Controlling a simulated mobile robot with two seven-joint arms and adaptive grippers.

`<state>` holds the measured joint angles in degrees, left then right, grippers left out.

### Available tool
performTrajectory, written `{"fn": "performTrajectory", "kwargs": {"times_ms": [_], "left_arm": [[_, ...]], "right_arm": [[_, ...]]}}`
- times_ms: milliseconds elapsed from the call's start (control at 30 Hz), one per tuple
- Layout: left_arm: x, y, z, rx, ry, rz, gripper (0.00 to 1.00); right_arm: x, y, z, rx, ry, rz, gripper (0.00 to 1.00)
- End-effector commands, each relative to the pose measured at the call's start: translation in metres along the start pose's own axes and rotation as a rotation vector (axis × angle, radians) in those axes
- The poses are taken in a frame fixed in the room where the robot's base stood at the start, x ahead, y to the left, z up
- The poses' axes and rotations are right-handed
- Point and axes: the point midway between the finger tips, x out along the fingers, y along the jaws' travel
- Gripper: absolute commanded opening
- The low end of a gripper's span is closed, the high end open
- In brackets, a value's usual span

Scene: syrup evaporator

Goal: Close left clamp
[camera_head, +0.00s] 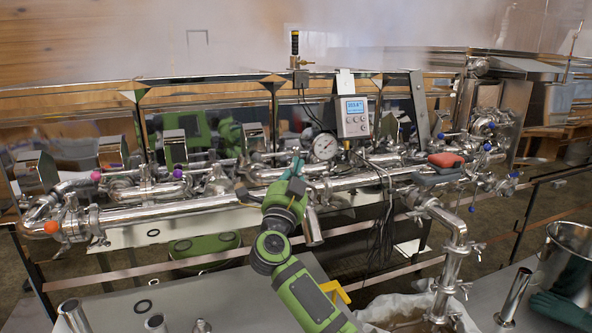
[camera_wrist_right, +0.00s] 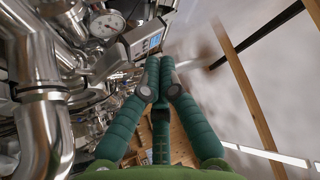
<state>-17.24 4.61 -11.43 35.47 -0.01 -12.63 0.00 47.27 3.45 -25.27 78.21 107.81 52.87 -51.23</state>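A long steel pipe (camera_head: 170,212) runs across the front of the evaporator. A clamp ring (camera_head: 96,224) sits around its left end, beside an orange-capped elbow (camera_head: 48,228). I cannot tell from here whether that clamp is open or closed. My right gripper (camera_head: 296,168) is over the middle of the pipework, well to the right of that clamp and just below the dial gauge (camera_head: 323,147). In the right wrist view the right gripper's dark green fingers (camera_wrist_right: 161,66) meet at the tips, with nothing visible held between them. My left gripper is not in view.
A digital display box (camera_head: 354,116) stands behind the pipes. Red and grey-blue handles or gloves (camera_head: 446,160) lie on the pipework at right. A vertical pipe (camera_head: 452,262) descends at right. A steel bucket (camera_head: 566,252) and green glove (camera_head: 558,309) are at the right edge.

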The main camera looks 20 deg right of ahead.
Motion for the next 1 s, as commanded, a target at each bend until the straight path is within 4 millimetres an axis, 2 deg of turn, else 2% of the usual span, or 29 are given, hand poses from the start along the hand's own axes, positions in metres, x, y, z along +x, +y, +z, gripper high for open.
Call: {"fn": "performTrajectory", "kwargs": {"times_ms": [267, 567, 1000], "left_arm": [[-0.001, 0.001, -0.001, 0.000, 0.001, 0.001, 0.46], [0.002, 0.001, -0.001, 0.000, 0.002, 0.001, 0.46], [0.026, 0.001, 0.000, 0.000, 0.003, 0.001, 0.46]], "right_arm": [[-0.007, 0.005, 0.009, -0.064, -0.004, -0.037, 0.00], [-0.024, 0.008, 0.032, -0.245, -0.006, -0.182, 0.00], [-0.052, 0.026, 0.066, -0.556, -0.003, -0.433, 0.00]]}}
